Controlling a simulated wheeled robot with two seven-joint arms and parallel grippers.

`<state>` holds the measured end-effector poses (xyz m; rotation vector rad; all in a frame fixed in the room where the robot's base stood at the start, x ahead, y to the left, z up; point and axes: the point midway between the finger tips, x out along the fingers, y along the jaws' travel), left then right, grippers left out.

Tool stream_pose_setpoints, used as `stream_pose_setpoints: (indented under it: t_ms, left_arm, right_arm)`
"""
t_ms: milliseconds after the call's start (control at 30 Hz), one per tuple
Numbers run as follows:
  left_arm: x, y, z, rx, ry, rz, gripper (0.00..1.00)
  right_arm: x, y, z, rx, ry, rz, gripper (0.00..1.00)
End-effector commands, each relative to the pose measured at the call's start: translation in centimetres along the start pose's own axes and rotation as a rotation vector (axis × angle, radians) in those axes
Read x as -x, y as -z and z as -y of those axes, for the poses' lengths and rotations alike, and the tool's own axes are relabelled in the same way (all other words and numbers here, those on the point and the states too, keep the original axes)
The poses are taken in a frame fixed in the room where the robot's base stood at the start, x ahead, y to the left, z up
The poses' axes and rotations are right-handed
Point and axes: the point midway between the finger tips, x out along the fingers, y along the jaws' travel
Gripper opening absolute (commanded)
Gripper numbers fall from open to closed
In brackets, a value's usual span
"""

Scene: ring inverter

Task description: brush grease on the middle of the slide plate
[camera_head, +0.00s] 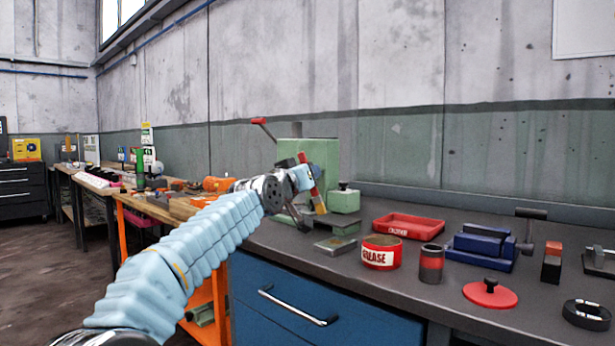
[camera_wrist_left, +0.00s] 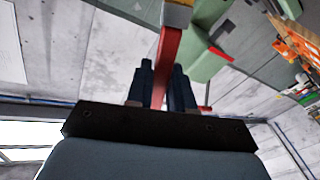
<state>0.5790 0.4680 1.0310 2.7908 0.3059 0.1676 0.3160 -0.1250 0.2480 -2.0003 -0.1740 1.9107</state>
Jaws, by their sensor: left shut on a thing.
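My left gripper (camera_head: 306,180) is shut on a brush (camera_head: 312,178) with a red handle and a yellowish lower band. The brush points down, slightly tilted, in front of the green press. In the left wrist view the red handle (camera_wrist_left: 167,65) runs between the dark fingers (camera_wrist_left: 162,88). A small flat grey plate (camera_head: 335,245), which looks like the slide plate, lies on the bench below and right of the brush, apart from it. The bristle end is too small to judge. An open red grease tin (camera_head: 381,253) stands right of the plate. My right gripper is out of view.
The green press (camera_head: 320,155) with a red-knobbed lever stands behind my gripper. A red tray (camera_head: 408,226), a dark red-banded cylinder (camera_head: 431,264), a blue vise (camera_head: 482,246) and a round red lid (camera_head: 490,293) occupy the bench to the right. The bench's front edge is clear.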

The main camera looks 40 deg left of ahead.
Motion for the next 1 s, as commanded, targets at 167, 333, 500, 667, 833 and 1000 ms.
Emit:
stream_pose_setpoints:
  t_ms: [167,333,500,667,833,1000]
  left_arm:
    - [0.0,0.3,-0.1,0.0,0.0,0.001,0.0]
    - [0.0,0.4,-0.2,0.0,0.0,0.0,0.0]
    - [-0.1,1.7,-0.6,0.0,0.0,0.0,0.0]
    - [-0.3,3.2,-1.1,0.0,0.0,0.001,0.0]
    - [-0.3,3.1,-1.1,0.0,0.0,0.001,0.0]
    - [-0.3,3.1,-1.1,0.0,0.0,0.001,0.0]
  right_arm:
    - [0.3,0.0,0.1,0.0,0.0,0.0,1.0]
    - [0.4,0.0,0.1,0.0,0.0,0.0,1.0]
    - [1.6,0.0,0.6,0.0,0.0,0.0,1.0]
    - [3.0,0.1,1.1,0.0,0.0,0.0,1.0]
    - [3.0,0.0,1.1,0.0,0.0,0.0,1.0]
    - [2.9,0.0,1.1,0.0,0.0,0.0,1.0]
